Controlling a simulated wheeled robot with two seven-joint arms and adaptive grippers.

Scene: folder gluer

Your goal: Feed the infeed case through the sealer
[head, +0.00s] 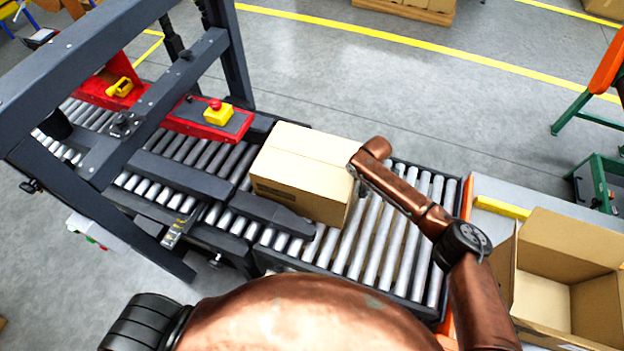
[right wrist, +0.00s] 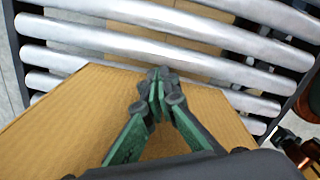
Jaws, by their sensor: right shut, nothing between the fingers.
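The infeed case, a closed tan carton (head: 301,170), sits on the roller conveyor (head: 385,235) at the mouth of the sealer (head: 150,110), between the dark side guides. My right arm reaches in from the lower right, and its gripper (head: 353,178) is at the case's right side. In the right wrist view the right gripper (right wrist: 158,78) has its green fingers closed together with nothing between them, in front of the case's brown cardboard (right wrist: 60,125). Whether the fingers touch the case cannot be told. My left gripper is not in view.
A red emergency button (head: 215,104) on a yellow box sits on the sealer's red side plate. An open empty carton (head: 565,285) stands on a table at the lower right. The rollers right of the case are clear except for my arm above them.

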